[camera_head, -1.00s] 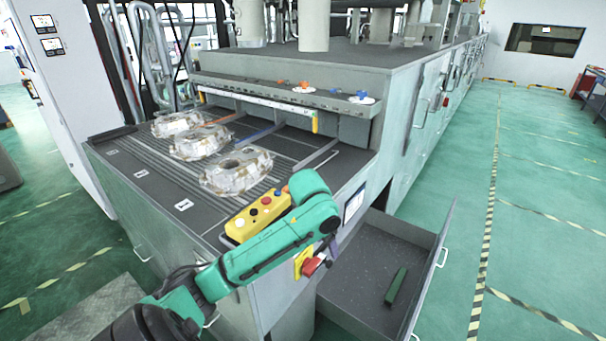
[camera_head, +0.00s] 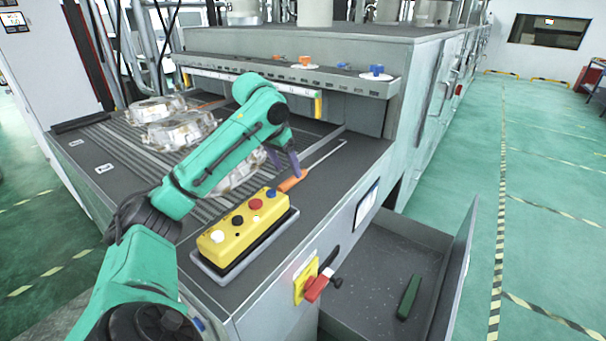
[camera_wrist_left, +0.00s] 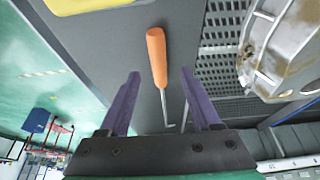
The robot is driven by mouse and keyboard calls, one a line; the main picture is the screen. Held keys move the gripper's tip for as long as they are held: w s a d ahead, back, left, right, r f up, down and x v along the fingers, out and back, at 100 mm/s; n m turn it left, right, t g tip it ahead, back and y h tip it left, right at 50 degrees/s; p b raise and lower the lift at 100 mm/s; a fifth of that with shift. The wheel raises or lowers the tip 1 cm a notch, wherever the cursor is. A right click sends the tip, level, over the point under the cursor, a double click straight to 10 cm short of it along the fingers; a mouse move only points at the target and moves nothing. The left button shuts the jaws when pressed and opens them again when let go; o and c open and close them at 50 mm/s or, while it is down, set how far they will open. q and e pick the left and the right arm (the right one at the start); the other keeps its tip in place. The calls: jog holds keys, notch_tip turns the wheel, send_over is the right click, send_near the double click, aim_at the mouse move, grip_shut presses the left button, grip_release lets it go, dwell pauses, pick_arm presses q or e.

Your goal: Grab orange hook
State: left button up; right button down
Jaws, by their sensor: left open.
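The orange hook lies on the grey table top; its orange handle (camera_head: 292,181) is just beyond the yellow button box, and its thin metal rod runs toward the back right. My left gripper (camera_head: 285,163) is over the table by the handle, with purple fingers pointing down. In the left wrist view, the open gripper (camera_wrist_left: 160,76) has the orange handle (camera_wrist_left: 156,56) and metal rod lying between its spread fingers in the picture. The bent tip of the rod shows near the gripper base. I cannot tell the height gap. My right gripper is out of view.
A yellow button box (camera_head: 240,225) stands on the table's front corner. Metal castings (camera_head: 180,130) stand on the ribbed plate to the left; one is partly behind my arm. A shelf (camera_head: 300,75) runs behind. An open drawer (camera_head: 385,270) holds a green object.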

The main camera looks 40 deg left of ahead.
aim_at(292, 177)
pick_arm(q)
jog(key=x, duration=0.3)
jog(key=shift+w+a+f+p, duration=0.1)
jog(key=shift+w+f+p, duration=0.15)
jog(key=shift+p, duration=0.15)
jog(key=shift+f, duration=0.25)
jog(key=shift+d, duration=0.25)
jog(key=c, duration=0.4)
jog(key=shift+a, duration=0.15)
grip_shut()
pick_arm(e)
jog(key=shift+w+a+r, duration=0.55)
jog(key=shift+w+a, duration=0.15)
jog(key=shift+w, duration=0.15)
